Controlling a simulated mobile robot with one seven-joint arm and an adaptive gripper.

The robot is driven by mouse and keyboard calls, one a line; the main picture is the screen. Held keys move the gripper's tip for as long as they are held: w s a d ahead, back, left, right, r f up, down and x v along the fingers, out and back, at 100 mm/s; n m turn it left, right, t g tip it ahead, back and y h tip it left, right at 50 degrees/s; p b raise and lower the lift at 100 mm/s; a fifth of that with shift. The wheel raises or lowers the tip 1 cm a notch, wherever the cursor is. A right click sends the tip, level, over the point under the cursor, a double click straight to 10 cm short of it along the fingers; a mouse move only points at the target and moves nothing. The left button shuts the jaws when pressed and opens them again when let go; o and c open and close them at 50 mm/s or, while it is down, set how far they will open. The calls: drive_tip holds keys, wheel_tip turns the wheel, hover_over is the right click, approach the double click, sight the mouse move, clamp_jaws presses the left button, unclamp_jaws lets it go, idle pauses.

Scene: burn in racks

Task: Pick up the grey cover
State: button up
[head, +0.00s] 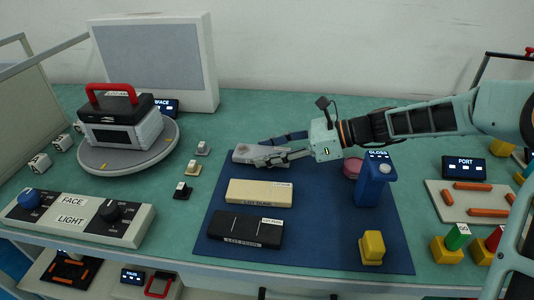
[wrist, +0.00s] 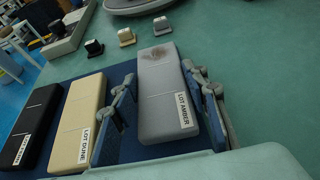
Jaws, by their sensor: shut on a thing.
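The grey cover (head: 243,155) lies at the back left of the dark blue mat (head: 324,239), partly hidden by my gripper in the head view. In the wrist view the grey cover (wrist: 160,100) shows a "LOT AMBER" label at its near end and a dark brownish smudge at its far end. My gripper (head: 262,151) reaches in from the right with one finger on each long side of the cover. It is shut on the cover, which looks flat and level with the mat. In the wrist view the fingers (wrist: 160,75) flank it left and right.
A cream cover (head: 259,193) labelled "LOT DUNE" and a black cover (head: 246,229) lie in front on the mat. A blue "GLOSS" device (head: 374,182) and a pink round item (head: 352,168) stand right of the gripper. Three small blocks (head: 192,167) lie left.

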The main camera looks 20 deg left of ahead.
wheel_tip(320, 180, up, 3)
drive_tip(key=shift+s+f+p, duration=0.1)
drive_tip(key=shift+s+p, duration=0.05)
drive_tip(key=shift+p, duration=0.3)
drive_tip(key=s+d+r+p, duration=0.2)
drive_tip(key=s+r, duration=0.2)
drive_tip(key=s, duration=0.2)
drive_tip(key=s+d+r+p, duration=0.2)
drive_tip(key=s+r, duration=0.3)
drive_tip(key=s, duration=0.2)
drive_tip(key=shift+s+r, duration=0.1)
